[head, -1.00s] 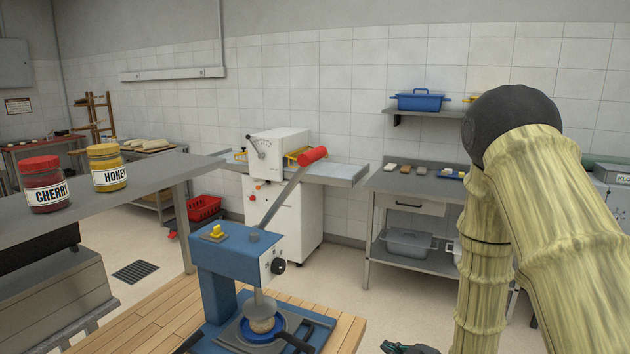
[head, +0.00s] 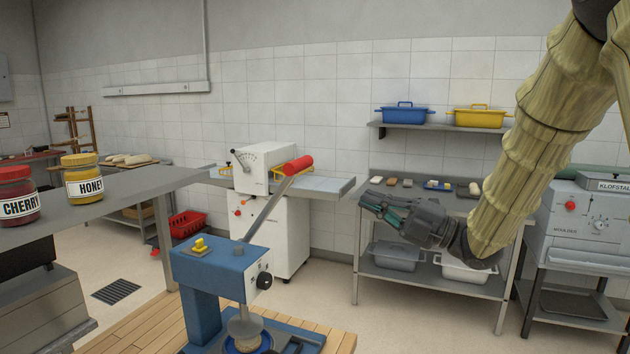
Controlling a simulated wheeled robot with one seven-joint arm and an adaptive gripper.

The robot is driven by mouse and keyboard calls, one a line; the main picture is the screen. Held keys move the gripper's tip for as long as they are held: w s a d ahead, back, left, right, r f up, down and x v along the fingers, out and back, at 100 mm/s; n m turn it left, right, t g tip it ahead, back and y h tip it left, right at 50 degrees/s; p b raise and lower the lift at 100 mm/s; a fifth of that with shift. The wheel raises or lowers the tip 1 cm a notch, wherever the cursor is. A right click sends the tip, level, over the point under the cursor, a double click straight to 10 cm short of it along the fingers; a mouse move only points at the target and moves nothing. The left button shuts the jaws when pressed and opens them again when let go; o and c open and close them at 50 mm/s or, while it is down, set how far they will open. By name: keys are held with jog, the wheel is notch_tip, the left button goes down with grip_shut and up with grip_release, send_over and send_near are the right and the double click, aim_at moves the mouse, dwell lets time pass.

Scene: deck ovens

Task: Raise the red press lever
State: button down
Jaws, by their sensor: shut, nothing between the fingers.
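The press lever has a red grip (head: 298,165) on a grey bar that slants up and right from the blue press (head: 213,268). The press stands on a wooden top at the bottom of the head view. My gripper (head: 368,203) is shut and empty. It points left, to the right of the red grip and a little lower in the picture, apart from it.
Honey (head: 82,184) and cherry (head: 17,202) jars stand on a grey shelf (head: 130,190) at left. A white machine (head: 272,230) stands behind the lever. A steel table (head: 345,264) with small items is behind my gripper. Open air lies between gripper and lever.

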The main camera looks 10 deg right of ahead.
aim_at(301, 170)
jog(key=p+x, duration=0.6)
jog(key=x, duration=0.6)
jog(key=shift+w+a+r, duration=0.15)
jog(key=shift+a+r, duration=0.05)
jog(key=shift+a, duration=0.05)
jog(key=shift+w+a+r, duration=0.1)
jog(key=shift+w+a, duration=0.25)
jog(key=shift+a, duration=0.25)
